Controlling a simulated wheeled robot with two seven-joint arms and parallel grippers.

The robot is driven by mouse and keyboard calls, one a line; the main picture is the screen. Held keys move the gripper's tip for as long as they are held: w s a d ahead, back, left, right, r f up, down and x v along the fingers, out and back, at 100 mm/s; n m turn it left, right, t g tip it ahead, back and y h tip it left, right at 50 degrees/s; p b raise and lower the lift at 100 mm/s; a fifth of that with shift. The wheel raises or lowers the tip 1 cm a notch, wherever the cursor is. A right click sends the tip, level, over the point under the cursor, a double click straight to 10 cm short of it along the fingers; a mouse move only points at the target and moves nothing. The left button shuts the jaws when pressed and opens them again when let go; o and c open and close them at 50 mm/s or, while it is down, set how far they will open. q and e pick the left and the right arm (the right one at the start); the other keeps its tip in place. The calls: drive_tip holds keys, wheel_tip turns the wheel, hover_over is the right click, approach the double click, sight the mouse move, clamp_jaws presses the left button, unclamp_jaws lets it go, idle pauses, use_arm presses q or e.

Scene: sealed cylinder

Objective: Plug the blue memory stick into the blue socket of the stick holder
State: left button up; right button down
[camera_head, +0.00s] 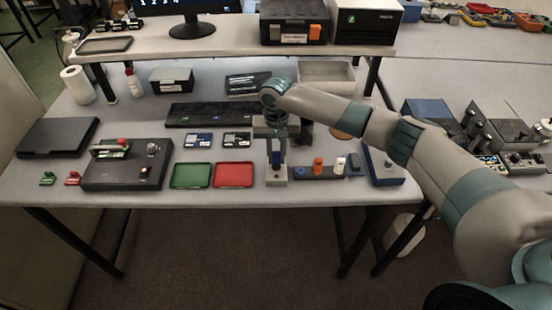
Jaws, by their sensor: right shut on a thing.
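My right gripper (277,160) points down over the front middle of the table, just left of the stick holder. It is shut on the blue memory stick (276,158), of which a small blue part shows between the fingers. A light grey block (277,181) is directly below; I cannot tell whether the stick touches it. The stick holder (328,173) is a dark strip to the right, with a blue socket (299,171) at its left end, then an orange piece (318,165) and a white piece (340,164) standing upright. My left gripper is not in view.
A red tray (233,175) and a green tray (191,175) lie left of the gripper. A dark box with a handle (127,168) stands farther left. A blue-edged device (383,167) is right of the holder. A keyboard (207,114) lies behind.

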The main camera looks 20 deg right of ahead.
sight(277, 153)
drive_tip(key=shift+r+p, duration=0.8)
drive_tip(key=shift+r, duration=1.45)
drive_tip(key=shift+s, duration=0.1)
